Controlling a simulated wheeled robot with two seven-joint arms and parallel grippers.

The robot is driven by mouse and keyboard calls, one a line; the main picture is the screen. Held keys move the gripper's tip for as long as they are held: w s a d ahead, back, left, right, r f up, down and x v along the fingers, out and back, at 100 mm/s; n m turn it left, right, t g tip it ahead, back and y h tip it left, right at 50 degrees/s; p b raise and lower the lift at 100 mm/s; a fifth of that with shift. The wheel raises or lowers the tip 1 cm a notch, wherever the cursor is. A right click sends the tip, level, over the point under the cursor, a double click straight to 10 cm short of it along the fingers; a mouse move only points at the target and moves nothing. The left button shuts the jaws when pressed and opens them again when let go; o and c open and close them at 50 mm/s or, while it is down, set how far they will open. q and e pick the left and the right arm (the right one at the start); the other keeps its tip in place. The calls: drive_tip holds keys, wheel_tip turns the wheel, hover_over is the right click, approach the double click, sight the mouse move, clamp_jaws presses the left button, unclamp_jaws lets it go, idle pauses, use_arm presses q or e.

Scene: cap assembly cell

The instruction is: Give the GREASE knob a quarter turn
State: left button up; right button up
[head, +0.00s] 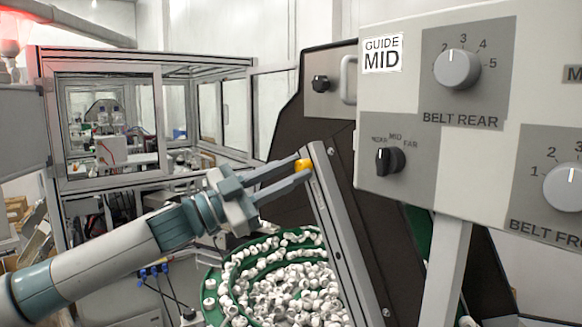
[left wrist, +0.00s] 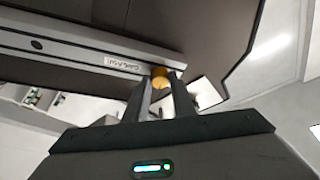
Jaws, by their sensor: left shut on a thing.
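The GREASE knob (head: 303,165) is small and yellow-orange, on the upper end of the slanted grey rail (head: 340,235) in the head view. In the left wrist view the knob (left wrist: 160,77) sits between the fingertips, beside a small label on the rail that reads upside down. My left gripper (head: 304,170) comes in from the left and is shut on the knob, one finger on each side. In the left wrist view its fingers (left wrist: 160,85) partly cover the knob. My right gripper is in neither view.
A control panel (head: 410,205) with BELT REAR dial (head: 457,69) and a black selector (head: 389,159) stands to the right. A green bowl (head: 213,302) full of white caps is below the gripper. A framed glass enclosure (head: 110,180) stands behind.

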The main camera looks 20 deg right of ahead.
use_arm(q)
drive_tip(key=m, duration=0.2)
drive_tip(key=m+g, duration=0.1)
drive_tip(key=m, duration=0.1)
drive_tip(key=m+g+y, duration=0.1)
drive_tip(key=m, duration=0.1)
drive_tip(key=shift+w+r+p, duration=0.15)
drive_tip(key=shift+r+p, duration=0.1)
drive_tip(key=shift+p, duration=0.15)
drive_tip(key=m, duration=0.2)
drive_tip(key=m+g+y, duration=0.1)
drive_tip(key=m, duration=0.1)
drive_tip(key=shift+m+y, duration=0.3)
drive_tip(key=o, duration=1.1)
drive_tip(key=shift+c, duration=0.2)
drive_tip(key=shift+a, duration=0.15)
drive_tip(key=shift+w+a+f+b, duration=0.1)
drive_tip(key=shift+a+b, duration=0.4)
drive_tip(key=a+f+b, duration=0.1)
drive_tip(key=a+b, duration=0.5)
drive_tip(key=a, duration=1)
drive_tip(key=shift+w, duration=0.25)
